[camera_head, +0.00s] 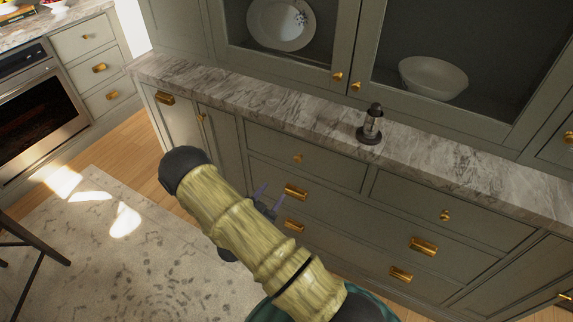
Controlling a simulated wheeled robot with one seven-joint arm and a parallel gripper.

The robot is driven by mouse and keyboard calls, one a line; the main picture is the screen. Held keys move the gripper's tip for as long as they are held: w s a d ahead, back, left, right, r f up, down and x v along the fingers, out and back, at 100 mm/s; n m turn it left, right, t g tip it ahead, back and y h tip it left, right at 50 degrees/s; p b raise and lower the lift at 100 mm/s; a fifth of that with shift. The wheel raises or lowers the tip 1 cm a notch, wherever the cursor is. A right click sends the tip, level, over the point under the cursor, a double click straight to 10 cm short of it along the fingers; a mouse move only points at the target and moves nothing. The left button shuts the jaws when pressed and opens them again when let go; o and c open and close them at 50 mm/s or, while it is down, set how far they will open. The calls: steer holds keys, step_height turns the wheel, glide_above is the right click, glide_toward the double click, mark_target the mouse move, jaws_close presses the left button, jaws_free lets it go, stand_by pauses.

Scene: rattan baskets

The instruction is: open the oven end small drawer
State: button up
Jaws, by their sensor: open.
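The grey-green sideboard has two small top drawers. The one at the oven end, the left small drawer (318,166), is shut flush, with a round brass knob (297,158) in plain view. My gripper (268,198) is partly hidden behind my arm. Its thin purple-grey fingers show apart, in front of the drawers, below and left of the knob. It is open, and I see nothing between the fingers. The fingers appear apart from the knob; their exact distance from the drawer front is hard to tell.
The right small drawer (460,207) and the wide lower drawers with brass cup pulls are shut. A dark lantern (371,124) stands on the marble top (270,105). The oven (40,115) is at far left. A patterned rug (90,245) covers open floor.

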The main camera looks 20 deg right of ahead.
steer(key=shift+s+a, duration=0.1)
steer(key=shift+a, duration=0.05)
steer(key=p, duration=0.2)
glide_toward(296, 160)
steer(key=x, duration=0.9)
steer(key=shift+d, duration=0.3)
steer(key=shift+c, duration=0.2)
